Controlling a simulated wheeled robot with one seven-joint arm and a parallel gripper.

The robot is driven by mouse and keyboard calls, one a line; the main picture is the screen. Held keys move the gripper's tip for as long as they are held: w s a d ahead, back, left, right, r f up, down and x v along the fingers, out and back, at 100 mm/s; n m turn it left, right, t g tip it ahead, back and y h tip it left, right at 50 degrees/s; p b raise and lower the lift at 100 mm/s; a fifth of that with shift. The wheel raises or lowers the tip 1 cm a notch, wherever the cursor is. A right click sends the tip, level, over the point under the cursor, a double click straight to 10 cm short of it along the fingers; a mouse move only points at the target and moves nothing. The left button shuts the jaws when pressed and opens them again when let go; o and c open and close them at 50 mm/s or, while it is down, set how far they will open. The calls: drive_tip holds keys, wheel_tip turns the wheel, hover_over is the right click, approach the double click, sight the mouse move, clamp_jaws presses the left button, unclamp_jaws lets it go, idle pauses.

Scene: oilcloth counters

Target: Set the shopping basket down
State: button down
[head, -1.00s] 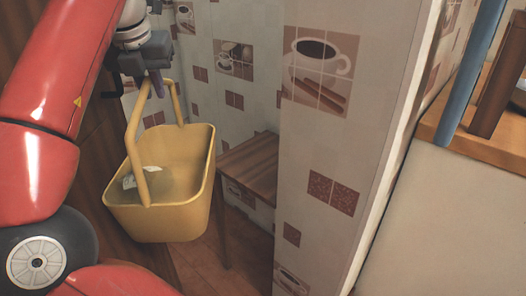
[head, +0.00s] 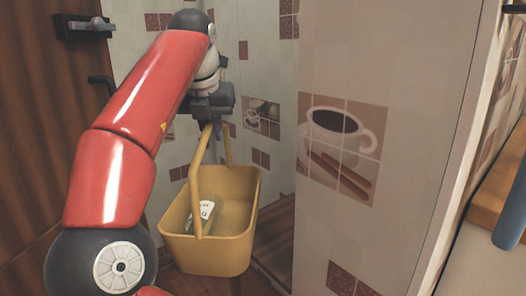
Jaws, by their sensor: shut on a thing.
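The yellow shopping basket (head: 222,250) hangs upright in the air by its handle, left of the picture's middle in the head view. A small pale thing with dark print (head: 203,212) lies inside it. My gripper (head: 212,122) is shut on the top of the basket's handle (head: 196,180). The fingertips are partly hidden by the handle and the gripper body. The basket's underside is not visible, and a stretch of brown floor shows beside and below it.
A tiled wall corner with a coffee-cup picture (head: 345,140) stands close on the right of the basket. A brown wooden surface (head: 273,238) shows just behind the basket's right side. A dark wooden door (head: 45,150) with handles is on the left. A wooden ledge (head: 490,195) is at far right.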

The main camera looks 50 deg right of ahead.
drive_tip(key=shift+s+d+p, duration=0.8)
drive_tip(key=shift+s+d, duration=0.4)
drive_tip(key=shift+d, duration=4.8)
wheel_tip(320, 180, down, 7)
drive_tip(key=shift+w+r+b, duration=0.1)
drive_tip(key=shift+r+b, duration=0.05)
drive_tip(key=shift+b, duration=0.85)
drive_tip(key=shift+w+f, duration=0.15)
drive_tip(key=shift+f, duration=0.05)
drive_tip(key=shift+d, duration=0.1)
drive_tip(key=c, duration=1.8)
unclamp_jaws()
drive_tip(key=shift+f, duration=0.15)
drive_tip(key=shift+o, duration=2)
